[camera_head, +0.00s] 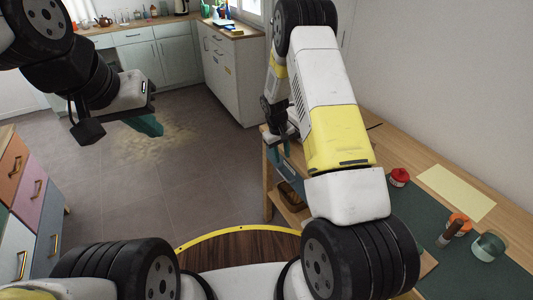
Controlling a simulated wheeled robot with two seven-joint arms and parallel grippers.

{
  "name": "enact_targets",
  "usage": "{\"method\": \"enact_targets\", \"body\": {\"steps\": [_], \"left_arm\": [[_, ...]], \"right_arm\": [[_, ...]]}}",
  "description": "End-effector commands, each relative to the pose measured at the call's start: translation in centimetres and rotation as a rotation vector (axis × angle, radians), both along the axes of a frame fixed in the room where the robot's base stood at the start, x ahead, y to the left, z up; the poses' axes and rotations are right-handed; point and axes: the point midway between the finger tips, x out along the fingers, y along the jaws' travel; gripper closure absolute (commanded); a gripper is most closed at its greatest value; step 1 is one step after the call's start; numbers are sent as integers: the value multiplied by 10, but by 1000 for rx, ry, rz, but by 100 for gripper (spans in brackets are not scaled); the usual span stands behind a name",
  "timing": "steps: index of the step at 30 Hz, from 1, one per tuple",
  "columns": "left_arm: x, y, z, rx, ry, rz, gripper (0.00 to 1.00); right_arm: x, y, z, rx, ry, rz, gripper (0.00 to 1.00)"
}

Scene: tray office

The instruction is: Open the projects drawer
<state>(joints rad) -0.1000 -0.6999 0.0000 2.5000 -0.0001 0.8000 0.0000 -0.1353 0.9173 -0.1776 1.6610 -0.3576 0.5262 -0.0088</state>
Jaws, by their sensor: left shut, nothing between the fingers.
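A colourful drawer unit (48,212) stands at the left edge, with orange (14,170), pink (32,190), blue-grey (50,235) and white (14,250) drawer fronts and metal handles. The visible fronts look closed; I cannot read a label that marks the projects drawer. My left gripper (152,127) has teal fingers, is shut and empty, and hangs over the open floor to the right of the unit, apart from it. My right gripper (283,150) is beside the left end of the wooden desk, partly hidden by my arm; its finger opening is unclear.
The desk (398,152) on the right holds a red object (399,176), a yellow sheet (456,192), an orange item (459,223) and a green cup-like object (488,246). Kitchen cabinets (140,58) and a white cabinet (228,72) stand at the back. The grey floor between is clear.

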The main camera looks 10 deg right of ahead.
Motion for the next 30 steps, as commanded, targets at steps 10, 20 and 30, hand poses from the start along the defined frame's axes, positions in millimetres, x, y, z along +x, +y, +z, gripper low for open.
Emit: {"method": "enact_targets", "body": {"steps": [10, 20, 30], "left_arm": [[0, 0, 0, 0, 0, 0, 100], [0, 0, 0, 0, 0, 0, 100], [0, 0, 0, 0, 0, 0, 100]], "right_arm": [[1, -5, -47, -18, 21, 21, 69], [5, -13, -95, -17, 20, 19, 69], [6, -14, -103, -17, 18, 19, 69]]}}
